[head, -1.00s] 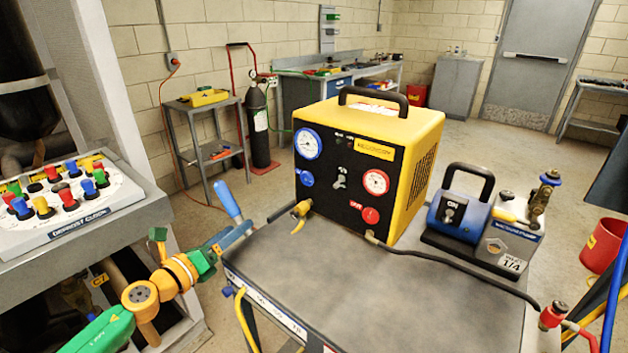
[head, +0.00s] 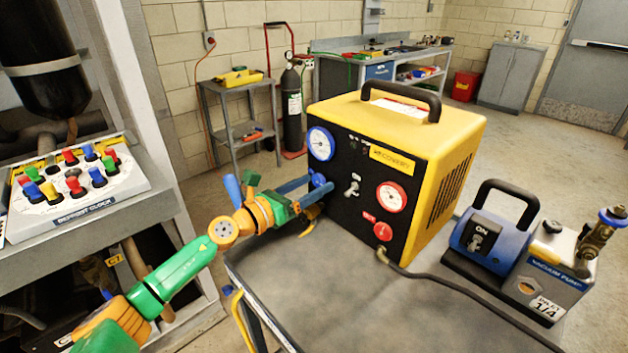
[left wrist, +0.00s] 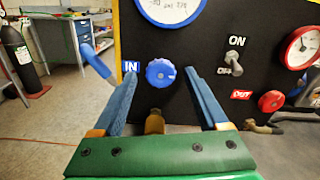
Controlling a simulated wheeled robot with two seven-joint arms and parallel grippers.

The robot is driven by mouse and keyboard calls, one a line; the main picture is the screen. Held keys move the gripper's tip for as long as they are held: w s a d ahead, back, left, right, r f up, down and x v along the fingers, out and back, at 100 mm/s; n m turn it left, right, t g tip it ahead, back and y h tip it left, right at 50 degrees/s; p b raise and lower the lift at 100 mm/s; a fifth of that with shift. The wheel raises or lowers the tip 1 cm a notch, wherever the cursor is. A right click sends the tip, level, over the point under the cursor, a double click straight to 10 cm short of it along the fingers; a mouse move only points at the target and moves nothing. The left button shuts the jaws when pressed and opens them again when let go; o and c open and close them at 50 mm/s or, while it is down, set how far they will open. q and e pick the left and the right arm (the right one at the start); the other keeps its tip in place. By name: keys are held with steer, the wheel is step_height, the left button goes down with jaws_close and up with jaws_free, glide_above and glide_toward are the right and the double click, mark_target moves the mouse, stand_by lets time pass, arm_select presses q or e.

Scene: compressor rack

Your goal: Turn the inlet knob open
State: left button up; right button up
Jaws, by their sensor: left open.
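The inlet knob (left wrist: 161,73) is a round blue dial beside the IN label (left wrist: 131,66) on the black front panel of the yellow recovery machine (head: 452,140). It also shows in the head view (head: 318,180), partly behind my gripper. My left gripper (left wrist: 149,73) is open with its two blue fingers on either side of the knob, pointing at the panel. I cannot tell whether the fingers touch the panel; no grip on the knob shows. The left gripper also shows in the head view (head: 320,185). My right gripper is not in view.
A blue gauge (head: 320,144), a red gauge (head: 391,197), a toggle switch (head: 352,188) and a red OUT knob (head: 383,231) share the panel. A blue vacuum pump (head: 482,239) stands to the right on the cart (head: 350,310). A dark hose crosses the cart top.

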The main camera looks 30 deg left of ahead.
arm_select(q)
steer(key=shift+w+d, duration=0.15)
steer(key=shift+w, duration=0.1)
jaws_close()
